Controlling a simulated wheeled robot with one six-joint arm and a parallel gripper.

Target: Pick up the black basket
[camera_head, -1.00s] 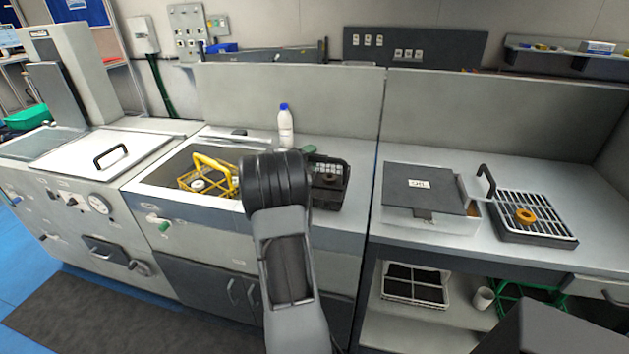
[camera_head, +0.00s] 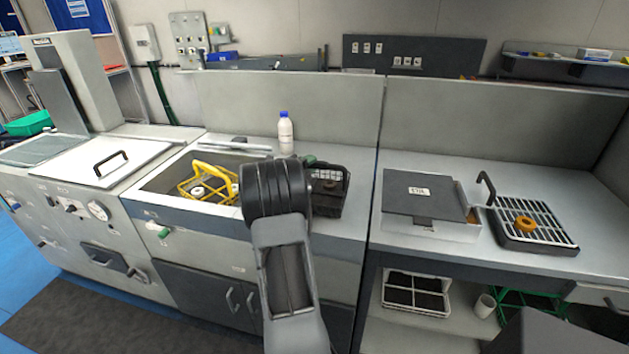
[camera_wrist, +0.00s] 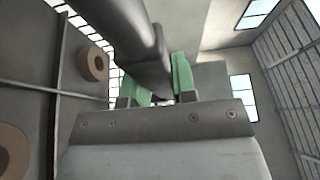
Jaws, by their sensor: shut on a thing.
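The black basket (camera_head: 330,193) sits on the grey worktop just right of the sink, partly hidden behind my arm in the head view. Its dark mesh side shows. In the wrist view, my gripper (camera_wrist: 160,86) has its green finger pads on both sides of a dark bar, which looks like the basket's handle, and is shut on it. Brown rings (camera_wrist: 94,64) show at the left of the wrist view, seemingly inside the basket. In the head view most of my gripper is hidden by my arm; a bit of green shows beside the basket. I cannot tell whether the basket touches the worktop.
A yellow basket (camera_head: 208,184) stands in the sink to the left. A white bottle with blue cap (camera_head: 285,133) stands behind. To the right are a lidded box (camera_head: 425,195) and a black rack (camera_head: 540,240) with an orange ring. A low panel backs the worktop.

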